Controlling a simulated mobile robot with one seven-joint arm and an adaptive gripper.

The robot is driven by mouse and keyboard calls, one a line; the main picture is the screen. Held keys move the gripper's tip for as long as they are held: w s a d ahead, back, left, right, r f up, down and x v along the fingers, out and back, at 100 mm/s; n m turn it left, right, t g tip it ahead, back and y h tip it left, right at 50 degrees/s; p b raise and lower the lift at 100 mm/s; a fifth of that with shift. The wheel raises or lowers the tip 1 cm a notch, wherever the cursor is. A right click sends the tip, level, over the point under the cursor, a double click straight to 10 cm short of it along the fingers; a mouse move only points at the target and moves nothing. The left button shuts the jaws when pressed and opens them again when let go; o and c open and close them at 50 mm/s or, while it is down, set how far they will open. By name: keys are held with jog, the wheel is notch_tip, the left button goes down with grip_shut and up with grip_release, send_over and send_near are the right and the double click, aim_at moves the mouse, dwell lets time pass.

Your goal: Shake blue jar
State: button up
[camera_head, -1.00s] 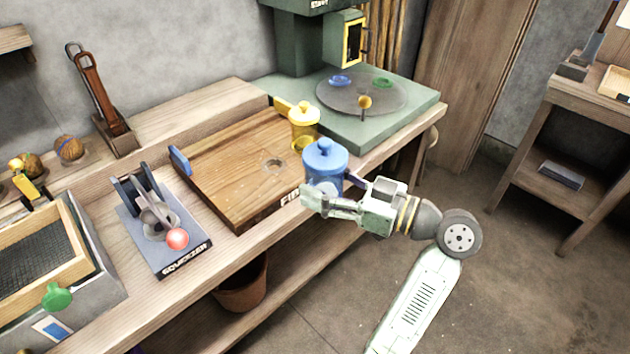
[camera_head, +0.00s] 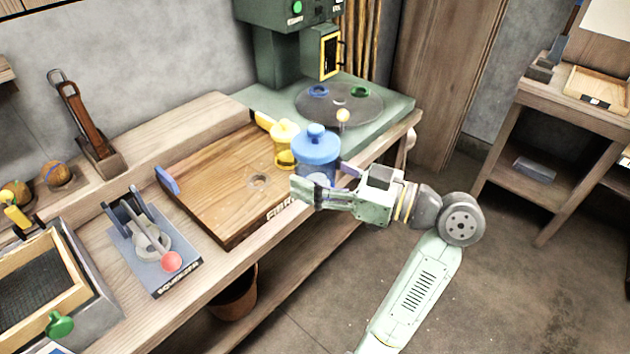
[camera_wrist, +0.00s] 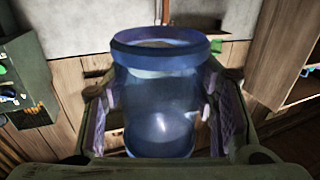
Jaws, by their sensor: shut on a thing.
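The blue jar (camera_head: 317,148) has a blue lid with a knob and a see-through blue body. My gripper (camera_head: 318,190) is shut on its body, with the jar upright or nearly so, at the front right end of the wooden board. In the wrist view the jar (camera_wrist: 160,100) fills the middle, with a gripper pad on each side. The lower part of the jar is partly hidden by my fingers in the head view. I cannot tell exactly how high it is above the bench.
A yellow jar (camera_head: 284,146) stands just behind the blue jar on the wooden board (camera_head: 215,190). A green machine with a round plate (camera_head: 340,103) stands behind. A squeezer (camera_head: 150,245) with a red knob is at the left. Open floor lies to the right.

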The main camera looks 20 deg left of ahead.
jog(key=shift+r, duration=0.9)
notch_tip(320, 180, down, 7)
jog(key=b, duration=0.7)
jog(key=shift+f, duration=0.2)
notch_tip(320, 180, up, 7)
jog(key=p, duration=0.4)
jog(key=shift+r+p, duration=0.2)
jog(key=shift+p, duration=0.15)
notch_tip(320, 180, down, 7)
jog(key=b, duration=0.7)
jog(key=shift+f, duration=0.2)
